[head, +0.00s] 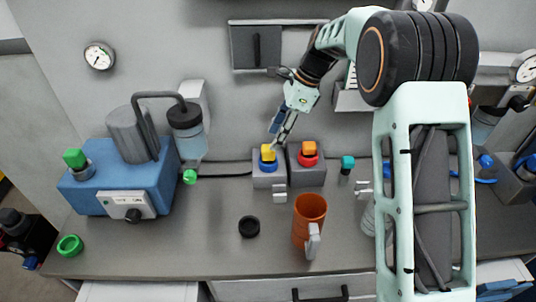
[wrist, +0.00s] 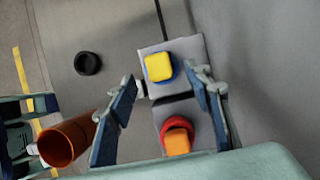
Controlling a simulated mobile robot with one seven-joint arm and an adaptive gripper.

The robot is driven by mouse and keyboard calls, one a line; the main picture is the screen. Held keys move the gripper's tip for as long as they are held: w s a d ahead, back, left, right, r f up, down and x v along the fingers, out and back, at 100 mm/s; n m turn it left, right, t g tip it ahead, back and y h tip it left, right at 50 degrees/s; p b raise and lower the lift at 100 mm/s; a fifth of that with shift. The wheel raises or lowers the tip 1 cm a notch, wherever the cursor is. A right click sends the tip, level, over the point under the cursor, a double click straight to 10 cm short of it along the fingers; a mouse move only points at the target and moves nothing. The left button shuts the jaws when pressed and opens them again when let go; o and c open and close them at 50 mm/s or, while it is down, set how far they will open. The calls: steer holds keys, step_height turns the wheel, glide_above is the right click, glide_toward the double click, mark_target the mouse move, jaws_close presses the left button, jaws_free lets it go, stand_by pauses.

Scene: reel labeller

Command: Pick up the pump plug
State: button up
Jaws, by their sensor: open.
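A yellow block-shaped plug (head: 268,153) sits in a blue ring on a grey box (head: 268,181); a dark cable runs from this box toward the pump. No label shows which piece is the pump plug. In the wrist view the yellow plug (wrist: 158,67) appears between and just past my fingertips. My gripper (head: 276,138) is open and empty, reaching down at the yellow plug; in the wrist view its fingers (wrist: 167,81) stand apart. I cannot tell whether they touch it. An orange plug (head: 309,148) in a red ring sits on the neighbouring box, also in the wrist view (wrist: 177,141).
The blue pump unit (head: 85,190) with a green knob stands at the left. An orange mug (head: 308,222) and a black ring (head: 249,227) are in front of the boxes. A small teal-capped piece (head: 347,163) stands right.

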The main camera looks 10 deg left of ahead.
mark_target(268, 147)
steer(key=x, duration=0.6)
steer(key=shift+s+r+p, duration=0.1)
steer(key=shift+p, duration=0.2)
jaws_close()
